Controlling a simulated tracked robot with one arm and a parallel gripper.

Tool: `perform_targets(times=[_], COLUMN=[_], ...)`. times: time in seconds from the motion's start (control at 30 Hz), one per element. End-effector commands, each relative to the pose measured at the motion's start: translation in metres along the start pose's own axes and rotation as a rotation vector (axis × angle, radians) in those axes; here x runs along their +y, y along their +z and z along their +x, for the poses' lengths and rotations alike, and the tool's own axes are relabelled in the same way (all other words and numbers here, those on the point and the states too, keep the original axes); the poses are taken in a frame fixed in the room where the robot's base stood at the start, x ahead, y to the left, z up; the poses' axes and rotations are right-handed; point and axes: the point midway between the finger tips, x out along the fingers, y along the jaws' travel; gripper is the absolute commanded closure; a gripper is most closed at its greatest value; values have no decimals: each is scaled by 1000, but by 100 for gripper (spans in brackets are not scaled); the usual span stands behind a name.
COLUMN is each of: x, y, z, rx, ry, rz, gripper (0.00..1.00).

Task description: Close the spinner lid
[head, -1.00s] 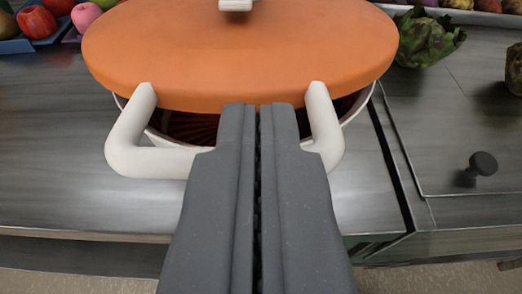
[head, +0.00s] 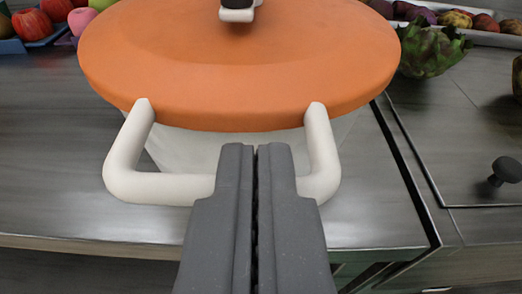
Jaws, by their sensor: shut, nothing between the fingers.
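The spinner is a pale bowl (head: 215,152) with an orange lid (head: 180,85) and a white side handle (head: 160,186) facing me. The lid covers the top of the bowl, and no dark gap shows under its near edge. Whether the far edge is seated is hidden. A white and dark crank (head: 238,12) stands on the lid, cut by the top of the picture. My gripper (head: 256,148) is shut and empty. Its tips are in front of the bowl, below the lid's near edge, and overlap the handle in the picture; contact cannot be told.
The spinner stands on a grey counter (head: 50,140) whose front edge is near me. Apples (head: 32,26) in a blue tray are at the back left. An artichoke (head: 435,45) and a tray of vegetables are at the right. A black knob (head: 505,171) rises at far right.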

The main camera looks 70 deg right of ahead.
Motion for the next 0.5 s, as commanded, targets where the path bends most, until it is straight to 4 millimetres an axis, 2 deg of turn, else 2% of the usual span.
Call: perform_targets(times=[0.03,0.13,0.33,0.5], x=[2,3,5,5], y=[34,34,20,-10], z=[9,10,6,-4], rx=[-79,-79,-66,-38], ry=[24,28,28,22], rz=[22,22,15,3], gripper=[100,100,100,100])
